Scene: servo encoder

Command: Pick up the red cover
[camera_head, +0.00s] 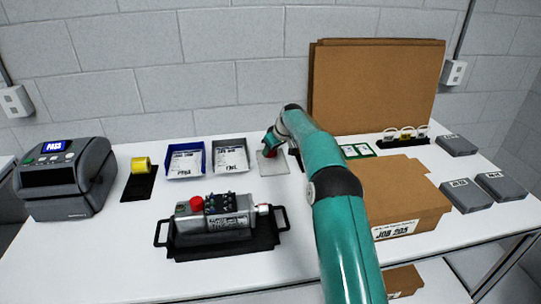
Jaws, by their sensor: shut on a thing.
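The red cover (270,154) shows as a small red patch at the end of my arm, above a light grey plate (266,167) near the back of the table. My gripper (270,148) is shut on it; the fingers are small and partly hidden by the wrist. I cannot tell whether the cover touches the plate. The servo unit (214,217), a grey box with a red cap at its left end and black connectors on top, lies on a black handled tray (178,252) at front centre.
A blue tray (171,176) and a grey tray (218,171) with labels stand left of my gripper. A printer showing PASS (70,178) is at far left, with a yellow roll (141,165) beside it. A cardboard box (400,190) and grey boxes (466,195) crowd the right.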

